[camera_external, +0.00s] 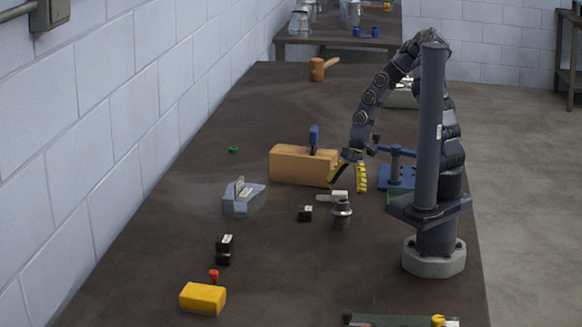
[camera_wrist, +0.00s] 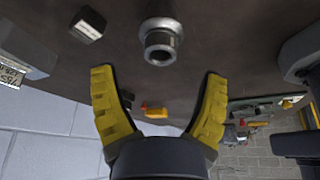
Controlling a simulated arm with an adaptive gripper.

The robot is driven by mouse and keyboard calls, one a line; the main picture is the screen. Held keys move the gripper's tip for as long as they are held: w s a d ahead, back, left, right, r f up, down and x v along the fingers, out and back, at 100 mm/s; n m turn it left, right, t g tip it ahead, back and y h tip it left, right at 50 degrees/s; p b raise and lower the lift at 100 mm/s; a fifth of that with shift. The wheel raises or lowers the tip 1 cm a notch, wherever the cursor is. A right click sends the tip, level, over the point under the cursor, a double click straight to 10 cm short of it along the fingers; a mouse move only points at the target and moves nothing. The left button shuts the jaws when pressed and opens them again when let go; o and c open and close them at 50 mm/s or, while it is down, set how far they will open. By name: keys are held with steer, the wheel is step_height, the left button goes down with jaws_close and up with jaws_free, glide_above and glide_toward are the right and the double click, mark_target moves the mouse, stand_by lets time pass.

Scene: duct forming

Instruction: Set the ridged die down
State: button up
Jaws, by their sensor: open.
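My gripper (camera_external: 348,184) is open and empty above the table, with its yellow ridged fingers pointing down; both fingers also show in the wrist view (camera_wrist: 158,76). A grey metal cylinder with a collar (camera_external: 342,214) stands upright just below and in front of it. In the wrist view the cylinder (camera_wrist: 160,42) is beyond the fingertips, apart from them. A small black block with a pale top (camera_external: 305,213) sits left of the cylinder, and shows in the wrist view (camera_wrist: 88,24). I cannot tell which piece is the ridged die; no ridges are clear on either.
A wooden block (camera_external: 298,165) with a blue clamp stands close behind my gripper. A grey metal piece (camera_external: 243,198) is to the left. A black block (camera_external: 224,250) and yellow box (camera_external: 203,298) lie nearer the camera. The table's front middle is clear.

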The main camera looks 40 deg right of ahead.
steer(key=s+d+r+m+h, duration=0.1)
steer(key=s+r+m, duration=0.2)
steer(key=r, duration=0.4)
steer(key=s+d+r+m+h, duration=0.2)
steer(key=s+r+m, duration=0.1)
steer(key=r, duration=0.5)
steer(key=s+r+m+g+h, duration=0.1)
steer(key=s+r+m, duration=0.5)
steer(key=s+m, duration=0.6)
steer(key=shift+d+m, duration=0.45)
steer(key=shift+m, duration=0.65)
